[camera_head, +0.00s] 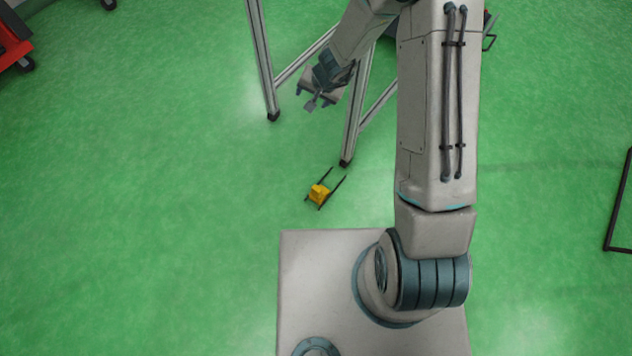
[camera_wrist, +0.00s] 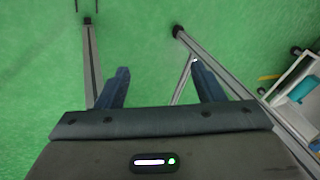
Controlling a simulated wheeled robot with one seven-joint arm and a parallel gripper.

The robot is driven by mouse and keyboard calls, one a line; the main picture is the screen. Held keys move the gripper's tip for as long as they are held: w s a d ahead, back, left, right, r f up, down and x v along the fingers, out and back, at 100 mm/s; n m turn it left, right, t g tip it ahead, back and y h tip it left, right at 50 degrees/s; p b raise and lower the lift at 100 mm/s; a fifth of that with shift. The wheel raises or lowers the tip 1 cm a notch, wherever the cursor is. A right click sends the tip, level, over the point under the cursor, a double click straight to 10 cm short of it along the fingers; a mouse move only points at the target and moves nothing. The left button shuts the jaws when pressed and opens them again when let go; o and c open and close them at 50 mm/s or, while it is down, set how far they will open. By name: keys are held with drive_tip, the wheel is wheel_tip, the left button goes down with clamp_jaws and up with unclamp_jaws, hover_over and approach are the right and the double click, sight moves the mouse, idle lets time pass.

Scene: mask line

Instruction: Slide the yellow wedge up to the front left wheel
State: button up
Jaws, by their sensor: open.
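The yellow wedge (camera_head: 319,194) sits on the green floor in the head view, just beyond my base, with two dark rods reaching from it toward the upper right. My gripper (camera_head: 318,103) is well above and beyond the wedge, near the metal frame legs. In the wrist view, the two dark blue fingers (camera_wrist: 162,84) stand apart with nothing between them. The yellow body of the wedge is not in the wrist view; two dark rod ends show at its top edge. I cannot make out a front left wheel.
A metal frame leg (camera_head: 353,115) stands close to the wedge, and another leg (camera_head: 262,60) stands farther left. A red wheeled unit (camera_head: 14,45) is at the upper left. A black floor frame (camera_head: 619,215) lies at the right edge. The floor left of the wedge is clear.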

wheel_tip(320, 180, down, 20)
drive_tip(key=s+m+g+h+b, duration=0.2)
drive_tip(key=b, duration=0.3)
drive_tip(key=m+g+h+b, duration=0.1)
drive_tip(key=g+b, duration=0.1)
drive_tip(key=b, duration=0.2)
hover_over(316, 192)
drive_tip(key=w, duration=0.1)
wheel_tip(316, 192, down, 14)
drive_tip(key=shift+r, duration=0.2)
wheel_tip(316, 192, down, 13)
drive_tip(key=b, duration=0.6)
drive_tip(key=shift+w+b, duration=0.1)
drive_tip(key=shift+b, duration=0.2)
drive_tip(key=c, duration=1.2)
drive_tip(key=shift+w+d+p, duration=0.4)
drive_tip(key=shift+w+d, duration=0.45)
drive_tip(key=shift+w, duration=0.25)
drive_tip(key=shift+w+d+b, duration=0.35)
drive_tip(key=shift+w+d, duration=0.45)
drive_tip(key=shift+w, duration=0.2)
drive_tip(key=shift+w+d+b, duration=0.3)
drive_tip(key=shift+w+d, duration=0.45)
drive_tip(key=shift+w, duration=0.25)
drive_tip(key=shift+w+d+b, duration=0.35)
drive_tip(key=shift+w+d, duration=0.45)
drive_tip(key=shift+w, duration=0.2)
drive_tip(key=shift+w+d+b, duration=0.45)
drive_tip(key=shift+w+d, duration=0.15)
drive_tip(key=shift+w, duration=0.2)
